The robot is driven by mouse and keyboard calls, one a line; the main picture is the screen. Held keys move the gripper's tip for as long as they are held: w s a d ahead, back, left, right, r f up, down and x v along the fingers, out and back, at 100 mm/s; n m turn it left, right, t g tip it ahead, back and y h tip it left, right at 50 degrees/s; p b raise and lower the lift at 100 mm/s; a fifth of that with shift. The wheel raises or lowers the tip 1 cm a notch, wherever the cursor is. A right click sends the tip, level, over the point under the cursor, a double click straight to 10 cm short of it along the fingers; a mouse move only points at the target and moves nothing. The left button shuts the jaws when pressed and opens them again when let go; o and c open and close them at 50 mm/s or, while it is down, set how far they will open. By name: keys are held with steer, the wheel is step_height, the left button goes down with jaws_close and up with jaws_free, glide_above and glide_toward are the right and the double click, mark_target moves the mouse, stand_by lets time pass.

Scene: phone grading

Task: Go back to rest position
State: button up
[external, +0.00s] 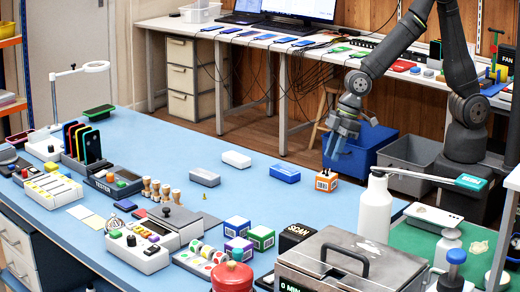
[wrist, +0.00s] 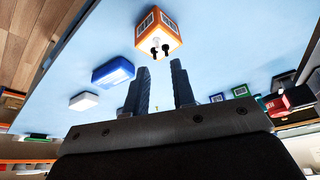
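My gripper (external: 338,150) hangs above the blue table, in the upper right part of the external view. Its fingers point down. In the wrist view the two fingers of my gripper (wrist: 160,80) stand apart with nothing between them. An orange cube (external: 326,182) with white labels sits on the table just below my gripper, apart from it. The orange cube also shows at the top of the wrist view (wrist: 152,28), beyond the fingertips.
A white bottle (external: 375,212) stands to the right. A metal box (external: 350,268), a red pot (external: 232,277) and several coloured cubes are nearer. Bare blue table (external: 190,138) lies at the far left.

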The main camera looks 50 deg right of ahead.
steer(key=w+d+r, duration=0.5)
steer(key=d+r, duration=0.3)
steer(key=d, duration=0.3)
steer(key=w+a, duration=0.4)
steer(key=a, duration=0.3)
steer(key=w+a+f, duration=0.1)
steer(key=w+a, duration=0.3)
steer(key=a, duration=0.4)
steer(key=w+a+f+n, duration=0.1)
steer(key=w+a, duration=0.3)
steer(key=a, duration=0.3)
steer(key=shift+w+a, duration=0.15)
steer(key=shift+w, duration=0.1)
